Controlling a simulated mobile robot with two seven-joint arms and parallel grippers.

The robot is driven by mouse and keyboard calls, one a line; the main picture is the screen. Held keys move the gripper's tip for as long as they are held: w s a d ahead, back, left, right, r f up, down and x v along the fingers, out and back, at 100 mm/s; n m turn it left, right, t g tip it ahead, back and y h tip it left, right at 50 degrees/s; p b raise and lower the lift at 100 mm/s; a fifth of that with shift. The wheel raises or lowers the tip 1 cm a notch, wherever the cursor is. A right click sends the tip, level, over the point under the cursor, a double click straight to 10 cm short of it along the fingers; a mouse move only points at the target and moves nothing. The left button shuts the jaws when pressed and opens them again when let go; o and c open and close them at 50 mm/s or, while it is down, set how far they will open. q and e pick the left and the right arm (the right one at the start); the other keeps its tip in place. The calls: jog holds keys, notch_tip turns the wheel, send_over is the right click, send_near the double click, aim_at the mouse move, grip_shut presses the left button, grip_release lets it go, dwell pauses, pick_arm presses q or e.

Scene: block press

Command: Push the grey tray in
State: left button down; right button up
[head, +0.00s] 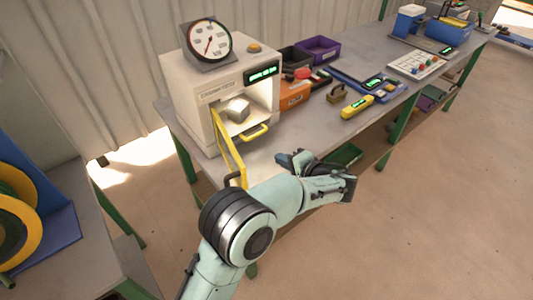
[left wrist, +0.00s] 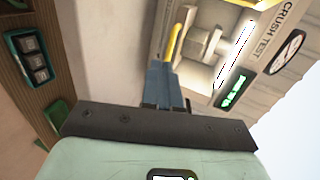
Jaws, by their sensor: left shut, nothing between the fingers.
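The press (head: 205,95) is a white box with a lit chamber, its yellow-edged door (head: 229,150) swung open. The grey tray (head: 234,128) sits in the chamber's lower opening with its yellow handle (head: 256,133) sticking out at the front. A pale grey block (head: 238,109) stands on the tray. My left gripper (head: 283,158) is shut and empty, in front of the press, to the right of the open door. In the left wrist view its closed blue fingers (left wrist: 160,68) point toward the yellow handle (left wrist: 178,38); contact cannot be told. My right gripper is not in view.
A dial gauge (head: 208,42) stands on the press. Orange (head: 294,95) and purple (head: 318,49) bins, a yellow meter (head: 357,107) and a padlock-like brown item (head: 337,93) lie on the bench to the right. Bare bench lies in front of the press.

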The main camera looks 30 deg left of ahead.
pick_arm(q)
send_near(244, 134)
jog(key=d+f, duration=0.1)
jog(key=s+d+f+p, duration=0.1)
jog(key=f, duration=0.1)
jog(key=shift+f, duration=0.2)
jog(key=a, duration=0.1)
jog(key=w+a, duration=0.1)
jog(key=a, duration=0.1)
jog(key=shift+w+r+p, duration=0.2)
jog(key=shift+r+p, duration=0.05)
jog(key=shift+p, duration=0.15)
jog(key=shift+w+a, duration=0.2)
jog(key=shift+a, duration=0.25)
jog(key=a, duration=0.1)
jog(key=w+a, duration=0.1)
jog(key=a, duration=0.2)
jog(key=shift+w+a, duration=0.15)
jog(key=shift+w, duration=0.25)
